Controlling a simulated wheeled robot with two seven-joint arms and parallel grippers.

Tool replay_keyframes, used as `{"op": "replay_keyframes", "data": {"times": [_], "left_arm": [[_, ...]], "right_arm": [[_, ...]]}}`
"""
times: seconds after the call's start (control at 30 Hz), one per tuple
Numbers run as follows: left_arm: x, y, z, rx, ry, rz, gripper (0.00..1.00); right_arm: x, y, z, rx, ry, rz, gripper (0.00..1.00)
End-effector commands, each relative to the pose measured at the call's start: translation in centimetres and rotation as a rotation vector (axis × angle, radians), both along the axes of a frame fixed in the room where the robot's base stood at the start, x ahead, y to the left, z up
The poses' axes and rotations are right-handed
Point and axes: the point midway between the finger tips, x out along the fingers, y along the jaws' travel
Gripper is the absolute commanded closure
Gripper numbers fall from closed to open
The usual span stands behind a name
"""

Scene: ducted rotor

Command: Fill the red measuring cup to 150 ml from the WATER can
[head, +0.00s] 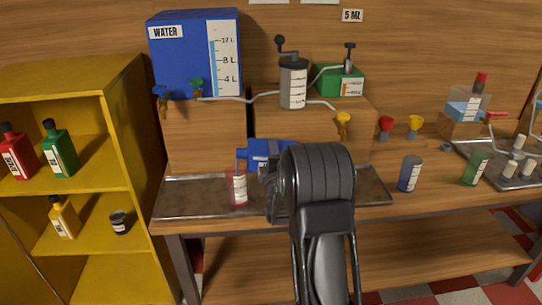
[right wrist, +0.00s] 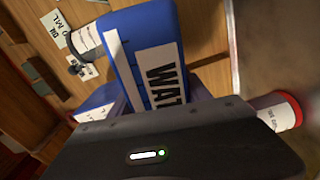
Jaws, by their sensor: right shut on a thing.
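The WATER can (head: 262,147) is a small blue can with a white label, held tipped over above the tray. Its label reads "WAT" in the right wrist view (right wrist: 130,65). My right gripper (head: 272,188) is shut on it; the fingertips are mostly hidden. The red measuring cup (head: 238,190), translucent with a white label, stands on the tray to the left of my gripper, below the can's left end. Its red rim also shows in the right wrist view (right wrist: 290,108). A thin bluish strip shows between can and cup; I cannot tell whether it is water. The cup's level is unreadable. My left gripper is not in view.
A metal tray (head: 185,198) lies under the cup. A large blue WATER tank (head: 180,65) stands behind on a wooden block (head: 205,135). A blue cup (head: 410,174) and green cup (head: 475,168) stand to the right. A yellow shelf (head: 95,180) is at the left.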

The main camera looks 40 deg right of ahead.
Motion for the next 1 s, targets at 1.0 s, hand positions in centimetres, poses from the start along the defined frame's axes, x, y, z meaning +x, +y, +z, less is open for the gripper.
{"op": "replay_keyframes", "data": {"times": [1.0], "left_arm": [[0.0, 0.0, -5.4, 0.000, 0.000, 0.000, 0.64]], "right_arm": [[1.1, 1.4, 0.0, 0.379, -0.299, 0.004, 1.00]]}}
